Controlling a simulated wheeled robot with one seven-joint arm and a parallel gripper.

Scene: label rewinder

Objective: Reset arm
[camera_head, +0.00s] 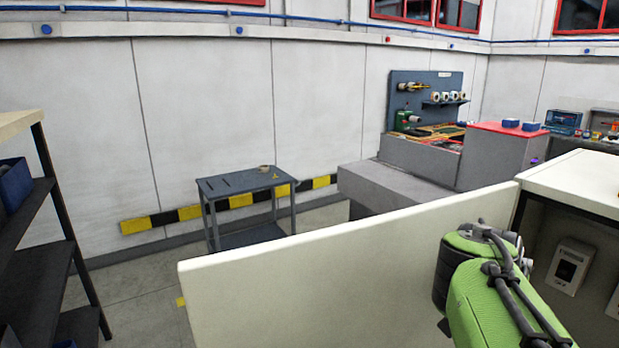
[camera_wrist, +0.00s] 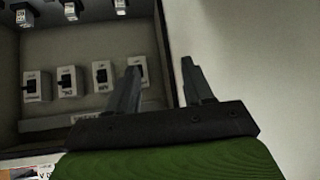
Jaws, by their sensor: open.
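My green arm (camera_head: 490,290) shows at the lower right of the head view, in front of a white panel and beside a white-topped cabinet. My gripper (camera_wrist: 160,80) shows in the wrist view with its two dark fingers apart and nothing between them. The fingers point toward a recess that holds several white switch boxes (camera_wrist: 69,82) in a row. The left finger overlaps the rightmost box in the picture. I cannot tell whether they touch. The gripper's fingers are not visible in the head view.
The white panel (camera_head: 330,265) crosses the front, joining the white-topped cabinet (camera_head: 580,180). A white box (camera_head: 568,268) sits inside the cabinet. A grey table (camera_head: 235,184) stands by the wall, a dark shelf (camera_head: 35,225) at left, and a tool bench (camera_head: 420,150) behind. Floor between shelf and table is clear.

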